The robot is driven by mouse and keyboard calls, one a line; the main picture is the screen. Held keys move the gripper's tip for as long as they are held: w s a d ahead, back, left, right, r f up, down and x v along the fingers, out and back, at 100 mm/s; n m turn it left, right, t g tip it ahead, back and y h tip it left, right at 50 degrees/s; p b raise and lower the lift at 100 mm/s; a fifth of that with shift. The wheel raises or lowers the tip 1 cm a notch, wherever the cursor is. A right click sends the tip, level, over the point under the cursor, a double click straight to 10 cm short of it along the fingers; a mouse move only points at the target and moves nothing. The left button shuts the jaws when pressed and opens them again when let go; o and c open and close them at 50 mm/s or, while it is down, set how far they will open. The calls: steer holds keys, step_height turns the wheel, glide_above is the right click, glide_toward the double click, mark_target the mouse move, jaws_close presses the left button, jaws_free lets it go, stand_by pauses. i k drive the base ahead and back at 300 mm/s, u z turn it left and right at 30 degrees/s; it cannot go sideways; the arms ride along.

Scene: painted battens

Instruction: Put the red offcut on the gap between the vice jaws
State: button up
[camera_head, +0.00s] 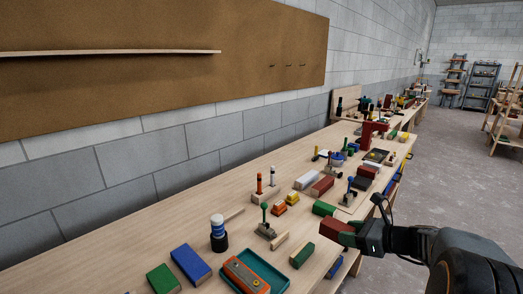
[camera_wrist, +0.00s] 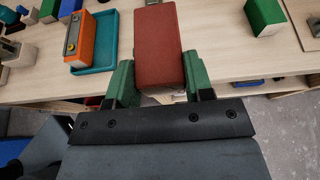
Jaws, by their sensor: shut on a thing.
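The red offcut (camera_wrist: 158,45) is a plain red block held between the green fingers of my gripper (camera_wrist: 160,82) in the wrist view. My gripper (camera_head: 347,232) is shut on it, and the red offcut (camera_head: 333,228) sticks out to the left past the fingers in the head view. The block is held above the front edge of the bench. A red upright fixture (camera_head: 374,130) farther along the bench looks like the vice. It is small here, and I cannot make out the gap between its jaws. It is well away from my gripper.
The wooden bench (camera_head: 120,250) holds several blocks, including a blue block (camera_head: 191,263), a green block (camera_head: 163,279) and a dark red block (camera_head: 322,186). A teal tray (camera_head: 277,282) bears an orange tool (camera_head: 246,273). Open floor (camera_head: 440,170) lies to the right.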

mark_target(289, 248)
steer(key=u, duration=0.05)
steer(key=k, duration=0.9)
